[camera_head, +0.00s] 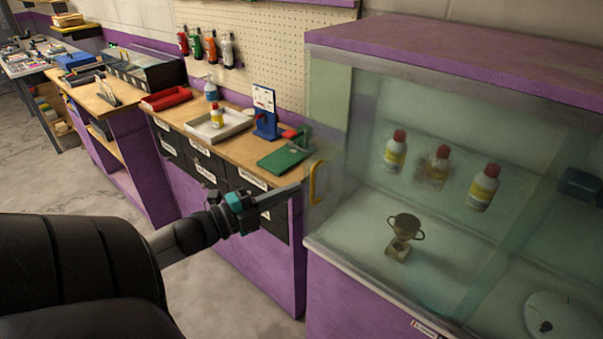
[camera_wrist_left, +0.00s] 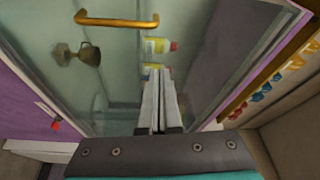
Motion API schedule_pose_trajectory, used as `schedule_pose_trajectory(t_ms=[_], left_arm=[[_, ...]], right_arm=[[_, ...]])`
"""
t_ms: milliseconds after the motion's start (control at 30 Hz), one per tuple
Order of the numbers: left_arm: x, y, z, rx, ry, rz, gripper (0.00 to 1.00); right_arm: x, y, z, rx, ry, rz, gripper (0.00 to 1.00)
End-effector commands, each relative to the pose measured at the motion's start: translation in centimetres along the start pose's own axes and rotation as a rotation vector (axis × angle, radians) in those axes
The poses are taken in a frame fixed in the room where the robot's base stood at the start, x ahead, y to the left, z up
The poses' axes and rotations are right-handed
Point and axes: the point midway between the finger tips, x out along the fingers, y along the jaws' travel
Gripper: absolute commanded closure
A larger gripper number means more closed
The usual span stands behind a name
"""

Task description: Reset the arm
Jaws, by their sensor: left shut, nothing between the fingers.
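My left gripper (camera_head: 291,189) reaches in from the left in the head view, in front of the glass display cabinet (camera_head: 452,122). Its fingertips are close to the yellow cabinet handle (camera_head: 316,182); I cannot tell from the head view whether they touch it. In the left wrist view the gripper's two fingers (camera_wrist_left: 159,72) lie together with nothing between them. There the handle (camera_wrist_left: 117,20) is apart from the fingers, up and to the left. My right gripper is not in view.
Behind the glass are a trophy (camera_head: 403,237) and several yellow-labelled bottles (camera_head: 483,187). Left of the cabinet, a wooden-topped bench (camera_head: 232,147) holds a grey tray (camera_head: 219,126), a red tray (camera_head: 166,98) and a green item (camera_head: 284,158). Open floor (camera_head: 107,207) lies left of the benches.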

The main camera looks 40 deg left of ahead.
Motion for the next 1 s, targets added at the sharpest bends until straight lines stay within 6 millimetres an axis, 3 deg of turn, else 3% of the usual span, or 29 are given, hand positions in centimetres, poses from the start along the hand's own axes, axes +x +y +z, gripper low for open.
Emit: schedule_pose_trajectory(t_ms=[367,467,533,667,800,1000], left_arm=[[-0.7,0.0,0.0,-0.001,-0.001,0.0,1.0],[-1.0,1.3,0.8,-0.026,-0.033,0.014,1.0],[-1.6,3.7,2.0,-0.073,-0.086,0.038,1.0],[-4.0,11.2,5.1,-0.219,-0.253,0.118,1.0],[-7.8,21.4,6.9,-0.409,-0.453,0.23,1.0],[-13.7,35.6,5.3,-0.663,-0.711,0.404,1.0]], right_arm=[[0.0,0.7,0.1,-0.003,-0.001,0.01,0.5],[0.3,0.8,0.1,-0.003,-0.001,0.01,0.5],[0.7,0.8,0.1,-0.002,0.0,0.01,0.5],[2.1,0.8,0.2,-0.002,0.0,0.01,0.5],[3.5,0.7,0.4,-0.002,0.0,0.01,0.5],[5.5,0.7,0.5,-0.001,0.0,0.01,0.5]])
